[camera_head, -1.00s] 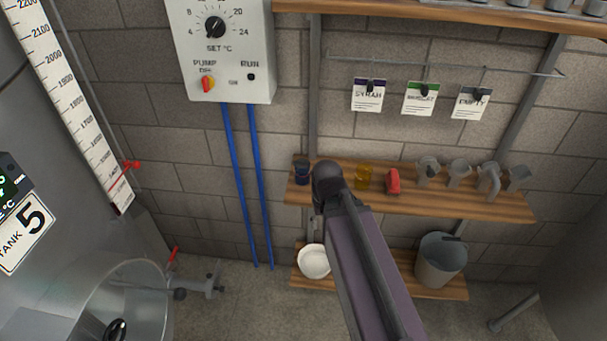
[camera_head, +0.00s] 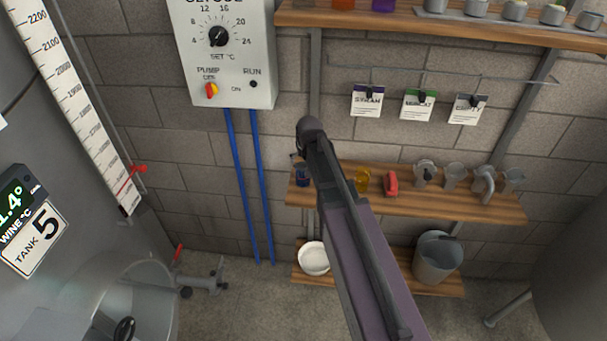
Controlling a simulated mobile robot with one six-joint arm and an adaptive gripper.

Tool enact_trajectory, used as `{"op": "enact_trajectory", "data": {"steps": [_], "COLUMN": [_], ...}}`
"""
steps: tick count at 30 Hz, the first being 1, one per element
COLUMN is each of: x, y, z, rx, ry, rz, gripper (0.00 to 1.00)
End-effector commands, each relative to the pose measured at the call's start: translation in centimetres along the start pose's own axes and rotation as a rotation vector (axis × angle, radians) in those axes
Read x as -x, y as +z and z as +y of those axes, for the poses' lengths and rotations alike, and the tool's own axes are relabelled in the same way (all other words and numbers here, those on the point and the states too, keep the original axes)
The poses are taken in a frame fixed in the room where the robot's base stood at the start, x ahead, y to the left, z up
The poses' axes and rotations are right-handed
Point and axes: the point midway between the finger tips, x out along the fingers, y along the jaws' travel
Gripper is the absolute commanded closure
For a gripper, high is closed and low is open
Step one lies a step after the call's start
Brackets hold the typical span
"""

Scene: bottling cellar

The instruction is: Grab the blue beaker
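A dark blue vessel, which looks like the blue beaker (camera_head: 303,180), stands at the left end of the middle wooden shelf (camera_head: 450,206). My arm's dark end crosses just above and to its right, covering part of it. Whether anything touches the beaker cannot be told.
An amber vessel (camera_head: 362,180), a red object (camera_head: 391,184) and several grey metal fittings share the shelf. A white bowl (camera_head: 314,258) and a grey bucket (camera_head: 438,258) stand below. Blue pipes (camera_head: 240,190) run left of the shelf; tank 5 (camera_head: 80,250) is further left.

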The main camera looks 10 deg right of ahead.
Motion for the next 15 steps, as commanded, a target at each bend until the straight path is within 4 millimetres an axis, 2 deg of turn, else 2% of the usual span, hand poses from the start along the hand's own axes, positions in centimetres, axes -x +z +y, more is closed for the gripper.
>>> {"op": "enact_trajectory", "data": {"steps": [2,15], "x": [-0.02,-0.38], "y": [-0.45,-0.33], "z": [-0.02,0.06], "rx": [-0.001,-0.002], "ry": [0.000,0.000], "rz": [0.007,0.007], "gripper": [0.00,0.00]}}
